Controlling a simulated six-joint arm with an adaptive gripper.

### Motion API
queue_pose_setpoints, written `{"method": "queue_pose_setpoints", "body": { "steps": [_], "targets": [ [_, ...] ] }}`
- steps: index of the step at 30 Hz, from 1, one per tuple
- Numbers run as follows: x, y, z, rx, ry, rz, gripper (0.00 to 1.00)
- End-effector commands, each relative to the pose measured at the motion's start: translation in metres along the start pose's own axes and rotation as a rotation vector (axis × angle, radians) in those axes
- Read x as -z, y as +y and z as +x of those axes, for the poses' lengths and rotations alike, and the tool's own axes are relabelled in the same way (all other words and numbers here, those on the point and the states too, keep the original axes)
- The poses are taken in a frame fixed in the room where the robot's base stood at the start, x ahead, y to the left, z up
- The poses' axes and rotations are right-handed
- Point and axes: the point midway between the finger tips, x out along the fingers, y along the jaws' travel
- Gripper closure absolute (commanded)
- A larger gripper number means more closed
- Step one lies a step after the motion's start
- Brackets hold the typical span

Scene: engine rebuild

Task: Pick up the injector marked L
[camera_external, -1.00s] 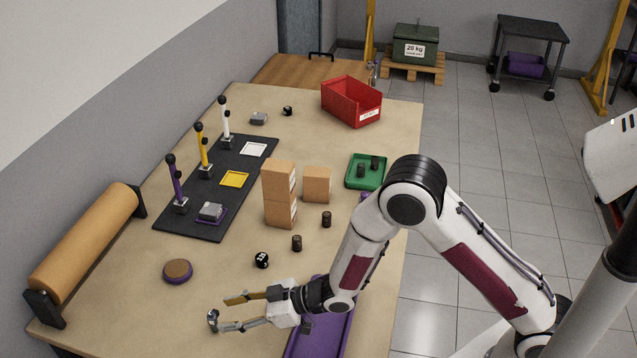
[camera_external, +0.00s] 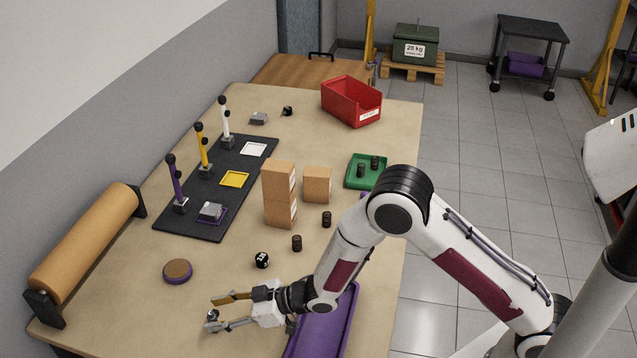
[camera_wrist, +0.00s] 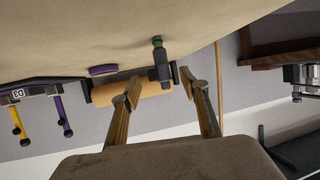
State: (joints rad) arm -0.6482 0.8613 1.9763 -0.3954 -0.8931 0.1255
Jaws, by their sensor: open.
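A small upright grey-and-black part (camera_external: 212,315), perhaps an injector, stands on the table at the front left. In the wrist view it also shows (camera_wrist: 159,66), with a greenish end at the tabletop. No letter L is readable on it. My gripper (camera_external: 217,311) is open, its fingers low over the table and level. Its fingertips are at the part, one to each side; in the wrist view the part appears between or just beyond the tips (camera_wrist: 158,86). I cannot tell whether either finger touches it.
A purple tray (camera_external: 322,325) lies under my forearm. A brown roll (camera_external: 85,240) and a round purple-rimmed disc (camera_external: 178,271) are nearby. A black numbered piece (camera_external: 262,260) and cardboard boxes (camera_external: 280,195) stand behind. A dark board (camera_external: 200,222) holds purple, yellow and white posts.

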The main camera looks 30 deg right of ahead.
Motion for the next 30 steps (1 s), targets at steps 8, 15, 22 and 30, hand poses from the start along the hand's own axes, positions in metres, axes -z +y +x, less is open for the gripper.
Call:
{"method": "queue_pose_setpoints", "body": {
  "steps": [8, 15, 22, 30],
  "targets": [
    [0.000, -0.001, 0.018, 0.001, 0.000, 0.000, 0.55],
    [0.000, -0.001, 0.019, 0.001, 0.000, 0.000, 0.55],
    [0.000, -0.001, 0.019, 0.000, 0.000, 0.000, 0.55],
    [0.000, -0.001, 0.019, 0.000, 0.000, 0.000, 0.97]
  ]
}}
